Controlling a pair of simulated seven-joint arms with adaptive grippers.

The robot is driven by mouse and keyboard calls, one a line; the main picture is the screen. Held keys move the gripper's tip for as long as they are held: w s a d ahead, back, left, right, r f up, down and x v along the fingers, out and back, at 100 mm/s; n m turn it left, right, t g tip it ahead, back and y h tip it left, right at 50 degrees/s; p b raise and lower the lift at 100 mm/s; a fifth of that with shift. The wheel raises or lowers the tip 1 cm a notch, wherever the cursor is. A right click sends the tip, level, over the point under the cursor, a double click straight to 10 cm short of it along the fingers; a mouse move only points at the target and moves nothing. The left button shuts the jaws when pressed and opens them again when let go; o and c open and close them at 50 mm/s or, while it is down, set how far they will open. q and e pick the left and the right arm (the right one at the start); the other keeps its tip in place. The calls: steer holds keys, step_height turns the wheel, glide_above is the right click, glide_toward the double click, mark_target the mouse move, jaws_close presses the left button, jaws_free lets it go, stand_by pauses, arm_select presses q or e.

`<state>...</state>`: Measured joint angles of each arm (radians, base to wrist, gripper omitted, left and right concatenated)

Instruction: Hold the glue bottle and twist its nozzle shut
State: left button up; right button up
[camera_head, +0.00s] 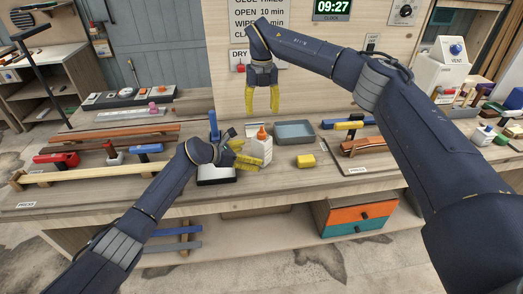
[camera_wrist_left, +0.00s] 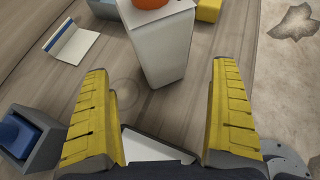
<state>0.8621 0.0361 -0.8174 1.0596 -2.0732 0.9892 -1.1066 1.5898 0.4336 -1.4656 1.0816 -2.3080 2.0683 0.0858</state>
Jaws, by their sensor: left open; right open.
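The glue bottle (camera_head: 260,148) is white with an orange nozzle (camera_head: 262,133) and stands upright on the workbench. My left gripper (camera_head: 248,154) is open beside the bottle, on its left. In the left wrist view, the white bottle body (camera_wrist_left: 163,50) stands just beyond the open yellow fingers of the left gripper (camera_wrist_left: 163,105), roughly centred between them. Only the bottom of the orange nozzle (camera_wrist_left: 150,3) shows at the top edge there. My right gripper (camera_head: 262,100) is open and empty, pointing down above the bench, well above the bottle.
A grey tray (camera_head: 294,132) and a yellow block (camera_head: 306,161) are right of the bottle. Clamps and wood strips (camera_head: 110,154) lie further left. Bare bench shows in front.

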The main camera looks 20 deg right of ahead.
mark_target(255, 155)
arm_select(q)
steer(key=shift+x, duration=2.7)
steer(key=c, duration=1.4)
